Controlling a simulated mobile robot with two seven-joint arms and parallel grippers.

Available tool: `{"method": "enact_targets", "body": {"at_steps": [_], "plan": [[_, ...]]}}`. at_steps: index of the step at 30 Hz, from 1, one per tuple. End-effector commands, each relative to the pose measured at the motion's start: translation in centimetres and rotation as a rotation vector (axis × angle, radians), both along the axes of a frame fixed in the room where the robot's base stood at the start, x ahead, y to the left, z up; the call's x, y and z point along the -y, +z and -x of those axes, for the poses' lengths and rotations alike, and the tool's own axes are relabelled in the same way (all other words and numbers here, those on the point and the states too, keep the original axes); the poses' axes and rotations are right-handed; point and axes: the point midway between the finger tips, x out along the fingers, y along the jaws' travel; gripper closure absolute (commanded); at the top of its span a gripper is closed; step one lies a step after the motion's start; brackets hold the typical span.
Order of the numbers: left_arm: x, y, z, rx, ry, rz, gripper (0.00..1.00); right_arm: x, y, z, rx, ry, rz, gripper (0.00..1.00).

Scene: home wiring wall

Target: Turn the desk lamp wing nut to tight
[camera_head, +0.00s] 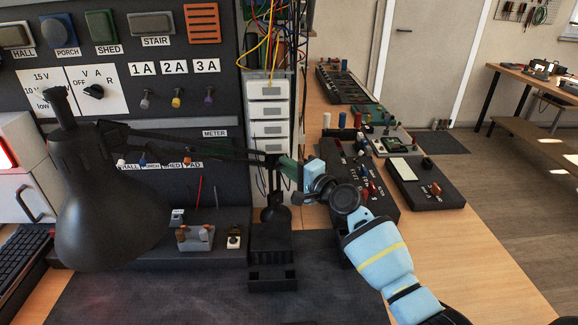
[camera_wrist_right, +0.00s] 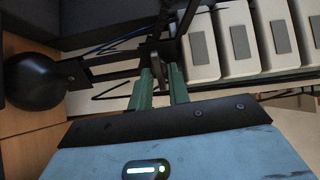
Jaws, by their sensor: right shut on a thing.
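The black desk lamp has a large shade (camera_head: 110,205) at the left of the head view and a thin jointed arm (camera_head: 195,150) reaching right to its stand (camera_head: 274,205). My right gripper (camera_head: 285,165) is at the lamp arm's right-hand joint, with its green fingers pointing left. In the right wrist view the two green fingers (camera_wrist_right: 158,85) are close together, shut on a small greyish wing nut (camera_wrist_right: 155,57) at the joint. The wing nut is largely hidden by the fingers, and its angle cannot be told. My left gripper is not in view.
A white drawer stack (camera_head: 268,110) with loose wires above stands just behind the joint. A black panel (camera_head: 155,75) with switches fills the back left. Device boxes (camera_head: 360,180) sit right of my gripper. The dark mat (camera_head: 190,300) in front is mostly clear.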

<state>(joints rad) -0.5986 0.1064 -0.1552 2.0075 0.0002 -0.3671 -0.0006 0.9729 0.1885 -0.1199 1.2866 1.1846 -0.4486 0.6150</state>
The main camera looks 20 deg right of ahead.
Motion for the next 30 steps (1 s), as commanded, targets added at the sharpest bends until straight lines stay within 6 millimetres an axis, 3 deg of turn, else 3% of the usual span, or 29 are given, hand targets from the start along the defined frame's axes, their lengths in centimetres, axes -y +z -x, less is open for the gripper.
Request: {"method": "enact_targets", "body": {"at_steps": [19,20,22,30], "plan": [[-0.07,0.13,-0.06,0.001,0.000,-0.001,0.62,-0.07,-0.17,0.03,-0.024,0.001,-0.049,1.00],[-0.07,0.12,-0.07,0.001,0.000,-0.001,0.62,-0.07,-0.17,0.03,-0.024,0.001,-0.048,0.81],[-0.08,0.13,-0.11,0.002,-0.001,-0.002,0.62,-0.07,-0.17,0.03,-0.024,0.001,-0.048,0.72],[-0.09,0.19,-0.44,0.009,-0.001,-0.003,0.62,-0.01,-0.08,0.05,-0.023,0.000,-0.048,0.71]]}}
